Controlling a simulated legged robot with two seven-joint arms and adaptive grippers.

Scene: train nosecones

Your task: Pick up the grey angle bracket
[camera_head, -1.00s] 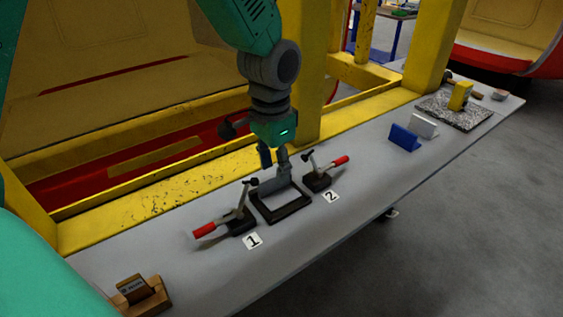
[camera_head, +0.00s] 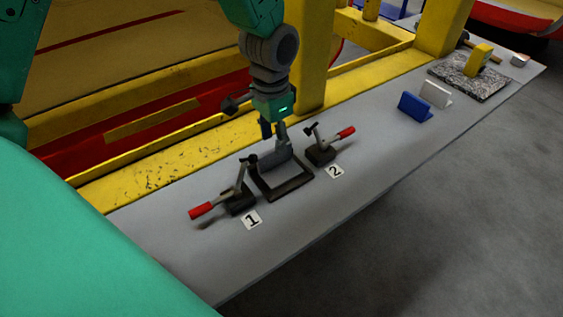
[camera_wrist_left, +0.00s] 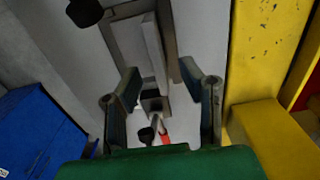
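The grey angle bracket (camera_head: 275,155) stands at the back of a dark square frame (camera_head: 290,190) on the grey table, between two toggle clamps. My left gripper (camera_head: 273,133) points down just above the bracket in the head view. In the left wrist view, the left gripper (camera_wrist_left: 160,82) has its fingers spread apart, with the grey bracket (camera_wrist_left: 151,48) showing between and beyond them. I cannot tell whether a finger touches it. The right gripper is out of view.
Clamp 1 (camera_head: 240,200) and clamp 2 (camera_head: 321,153), both with red handles, flank the frame. A blue bracket (camera_head: 415,107) and a white bracket (camera_head: 435,94) stand further right. Yellow beams (camera_head: 310,60) rise behind. The table front is clear.

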